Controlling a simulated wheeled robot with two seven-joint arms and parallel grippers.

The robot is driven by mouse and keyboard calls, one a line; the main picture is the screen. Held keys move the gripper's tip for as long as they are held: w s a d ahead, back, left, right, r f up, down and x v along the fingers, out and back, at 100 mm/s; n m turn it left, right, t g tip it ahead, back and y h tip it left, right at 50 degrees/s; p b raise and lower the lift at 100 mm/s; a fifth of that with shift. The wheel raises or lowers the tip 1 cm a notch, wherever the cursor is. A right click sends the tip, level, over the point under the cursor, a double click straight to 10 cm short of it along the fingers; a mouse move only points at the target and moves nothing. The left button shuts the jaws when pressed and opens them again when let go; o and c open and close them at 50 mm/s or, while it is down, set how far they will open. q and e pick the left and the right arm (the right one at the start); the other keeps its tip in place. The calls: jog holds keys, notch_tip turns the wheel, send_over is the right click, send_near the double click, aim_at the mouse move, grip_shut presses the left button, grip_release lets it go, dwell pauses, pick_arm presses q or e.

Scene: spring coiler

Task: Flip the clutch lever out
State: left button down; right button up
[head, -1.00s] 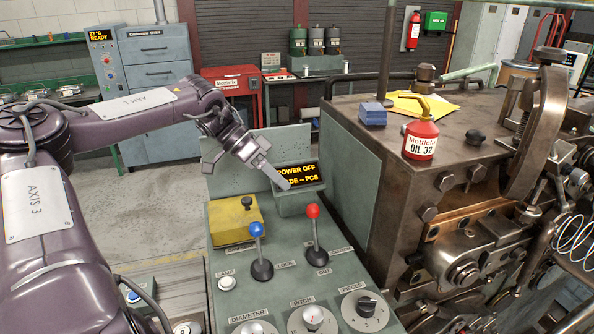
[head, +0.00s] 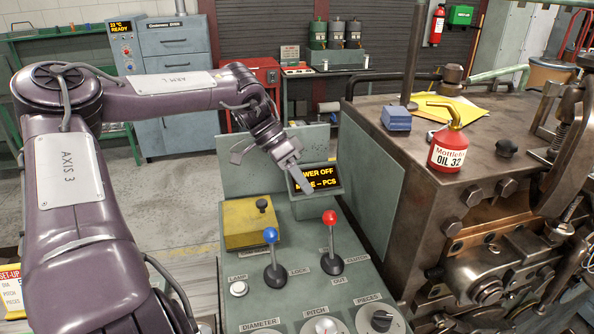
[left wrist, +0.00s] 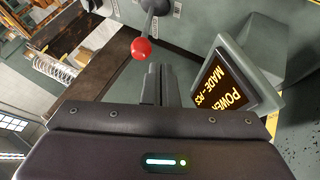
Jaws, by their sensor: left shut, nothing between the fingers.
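The clutch lever (head: 331,240) has a red ball knob and a black boot. It stands near upright on the green control panel, between the labels CLUTCH and OUT. My left gripper (head: 302,184) is shut and empty above the panel, in front of the display and a little up and left of the red knob, apart from it. In the left wrist view the red knob (left wrist: 141,46) is just beyond the closed fingers (left wrist: 158,72), with a gap between. My right gripper is not in view.
A blue-knobbed lever (head: 270,255) labelled LOCK stands left of the clutch lever. A yellow box (head: 247,228) and the display (head: 318,179) are behind. Dials (head: 380,320) line the panel front. The coiler machine with a red oil can (head: 448,150) is at right.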

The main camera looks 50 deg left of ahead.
aim_at(331, 233)
pick_arm(q)
jog(key=p+x, duration=0.1)
jog(key=x, duration=0.4)
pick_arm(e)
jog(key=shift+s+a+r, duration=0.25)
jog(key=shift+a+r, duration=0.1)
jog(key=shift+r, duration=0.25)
pick_arm(q)
jog(key=shift+d, duration=0.1)
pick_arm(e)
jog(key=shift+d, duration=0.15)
